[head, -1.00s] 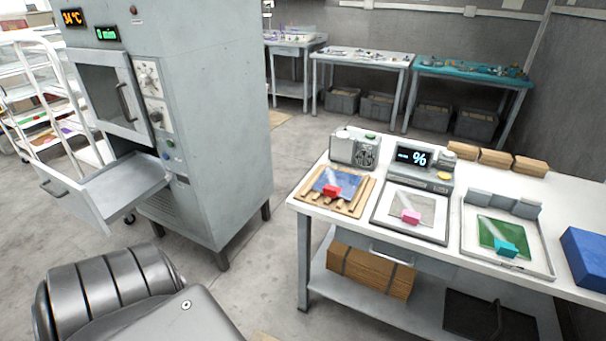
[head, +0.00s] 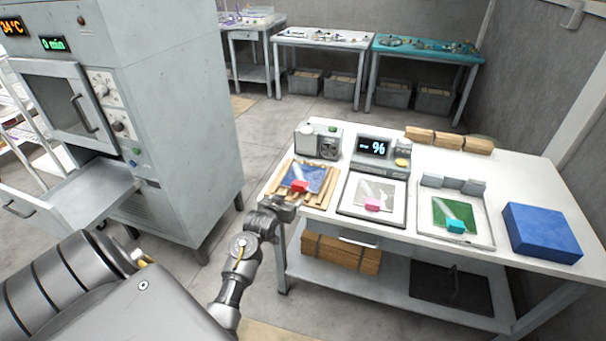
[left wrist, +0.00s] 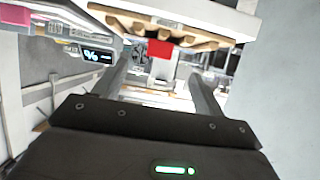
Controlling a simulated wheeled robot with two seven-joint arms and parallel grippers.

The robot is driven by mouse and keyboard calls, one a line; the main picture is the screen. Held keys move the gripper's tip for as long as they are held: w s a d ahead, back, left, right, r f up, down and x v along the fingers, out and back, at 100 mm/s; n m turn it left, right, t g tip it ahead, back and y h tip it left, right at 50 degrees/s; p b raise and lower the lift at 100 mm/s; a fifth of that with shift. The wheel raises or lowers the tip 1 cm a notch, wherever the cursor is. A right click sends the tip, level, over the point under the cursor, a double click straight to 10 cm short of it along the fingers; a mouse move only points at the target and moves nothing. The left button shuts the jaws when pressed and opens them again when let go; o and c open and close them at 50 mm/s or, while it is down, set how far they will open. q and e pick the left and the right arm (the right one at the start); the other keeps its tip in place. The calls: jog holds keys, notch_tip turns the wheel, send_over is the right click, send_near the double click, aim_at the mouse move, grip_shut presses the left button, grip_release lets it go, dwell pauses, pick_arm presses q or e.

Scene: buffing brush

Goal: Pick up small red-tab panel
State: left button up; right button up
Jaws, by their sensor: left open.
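The small blue panel with a red tab (head: 300,187) lies on a slatted wooden rack (head: 279,190) at the left end of the white table. In the left wrist view the red tab (left wrist: 160,49) shows beyond and between my fingers, below the wooden slats (left wrist: 137,24) as pictured. My left gripper (head: 284,203) is at the table's front left edge, close in front of the rack. It also shows in the left wrist view (left wrist: 163,80), with fingers apart and nothing between them. My right gripper is not in view.
On the white table (head: 400,229), a pink-tab panel (head: 372,204) and a green panel with a teal tab (head: 453,216) sit to the right, then a blue box (head: 541,232). A grey cabinet (head: 180,120) with an open drawer stands at left.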

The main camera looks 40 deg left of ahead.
pick_arm(q)
jog(key=r, duration=0.2)
send_near(297, 186)
jog(key=x, duration=0.3)
jog(key=shift+w+a+f+p, duration=0.15)
jog(key=shift+w+a+p, duration=0.1)
jog(key=shift+w+p, duration=0.1)
jog(key=shift+p+x, duration=0.4)
jog(key=shift+x, duration=2)
jog(key=shift+d, duration=0.15)
jog(key=shift+c, duration=0.3)
jog(key=c, duration=1)
jog(key=shift+c, duration=0.2)
